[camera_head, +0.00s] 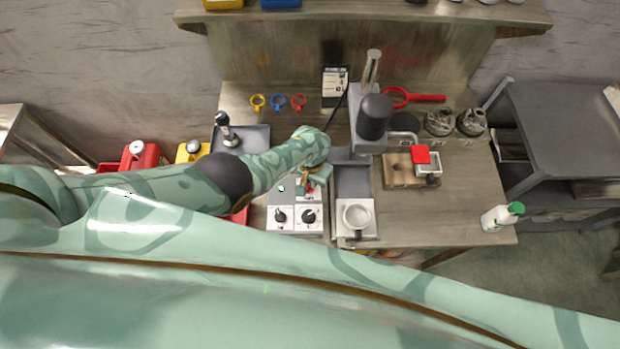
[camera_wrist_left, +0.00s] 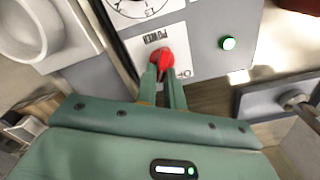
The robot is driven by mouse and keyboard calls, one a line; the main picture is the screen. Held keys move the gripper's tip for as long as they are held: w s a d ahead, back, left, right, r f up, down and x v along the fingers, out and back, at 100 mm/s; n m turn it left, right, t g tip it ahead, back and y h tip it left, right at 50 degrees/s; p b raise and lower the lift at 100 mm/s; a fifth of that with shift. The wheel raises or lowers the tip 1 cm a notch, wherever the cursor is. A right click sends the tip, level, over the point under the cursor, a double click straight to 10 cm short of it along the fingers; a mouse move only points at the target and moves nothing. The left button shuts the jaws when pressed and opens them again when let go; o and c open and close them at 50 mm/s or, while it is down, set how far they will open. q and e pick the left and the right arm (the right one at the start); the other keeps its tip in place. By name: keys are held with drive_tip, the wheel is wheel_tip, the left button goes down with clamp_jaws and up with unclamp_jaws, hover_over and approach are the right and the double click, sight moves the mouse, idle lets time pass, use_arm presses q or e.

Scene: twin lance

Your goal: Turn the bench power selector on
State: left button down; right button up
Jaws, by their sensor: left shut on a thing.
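The red power selector knob (camera_wrist_left: 160,56) sits on a white plate (camera_wrist_left: 181,40) marked POWER, with part of a second label beside the knob. My left gripper (camera_wrist_left: 163,76) is shut on the knob from above, with its two green fingers close together at it. In the head view the left gripper (camera_head: 307,190) reaches down to the bench panel (camera_head: 288,196) and covers most of the knob. My right gripper is out of view.
Two black dials (camera_head: 280,217) (camera_head: 309,217) are on the panel's near side. A press with a dark round head (camera_head: 375,116) and a white cup (camera_head: 356,216) stand just right. A red clamp-like tool (camera_head: 412,97) and white bottle (camera_head: 502,217) are farther right.

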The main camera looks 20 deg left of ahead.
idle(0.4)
use_arm(q)
drive_tip(key=c, duration=1.5)
unclamp_jaws()
wheel_tip(320, 180, up, 16)
drive_tip(key=p, duration=0.8)
drive_tip(key=shift+r, duration=0.15)
drive_tip(key=shift+s, duration=0.1)
